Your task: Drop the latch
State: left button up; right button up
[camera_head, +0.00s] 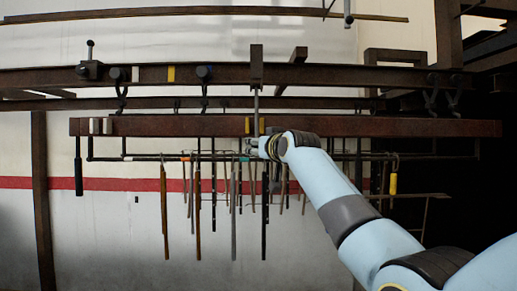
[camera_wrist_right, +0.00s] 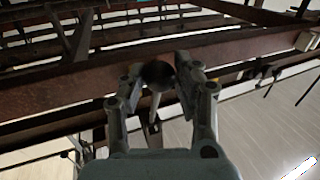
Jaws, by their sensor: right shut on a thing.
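My right gripper (camera_head: 255,147) reaches in from the lower right to the middle of the rack, just below the long lower brown beam (camera_head: 380,126). In the right wrist view, its two fingers are on either side of a dark round knob (camera_wrist_right: 158,73) on a thin pale rod, and it is shut on this knob. In the head view the knob is hidden by the gripper. A thin upright bar (camera_head: 256,104) stands right above the gripper, in front of the lower beam. I cannot tell for sure which part is the latch. My left gripper is not in view.
A rail (camera_head: 140,157) under the lower beam carries several hanging rods close around the gripper. An upper beam (camera_head: 360,76) holds clamps and hooks, with a black block (camera_head: 90,70) at its left. The pale wall with a red stripe (camera_head: 105,184) is behind.

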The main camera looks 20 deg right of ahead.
jog(key=shift+w+d+f+b, duration=0.2)
jog(key=shift+w+f+b, duration=0.05)
jog(key=shift+w+b, duration=0.35)
jog(key=shift+w+d+f+b, duration=0.2)
jog(key=shift+w+f+b, duration=0.1)
jog(key=shift+w+b, duration=0.35)
jog(key=shift+w+d+f+b, duration=0.25)
jog(key=shift+w+b, duration=0.2)
jog(key=shift+w, duration=0.25)
jog(key=shift+c, duration=0.2)
pick_arm(q)
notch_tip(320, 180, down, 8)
jog(key=b, duration=0.5)
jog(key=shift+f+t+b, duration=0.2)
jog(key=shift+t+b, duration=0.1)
jog(key=shift+b, duration=0.05)
pick_arm(e)
jog(key=shift+w+d, duration=0.3)
jog(key=shift+w, duration=0.35)
jog(key=shift+w+d, duration=0.25)
jog(key=shift+w, duration=0.45)
jog(key=shift+w+d, duration=0.3)
jog(key=shift+w, duration=0.35)
jog(key=o, duration=1)
jog(key=shift+s+d, duration=0.1)
jog(key=shift+d, duration=0.4)
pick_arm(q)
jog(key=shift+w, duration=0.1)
pick_arm(e)
jog(key=shift+o, duration=0.2)
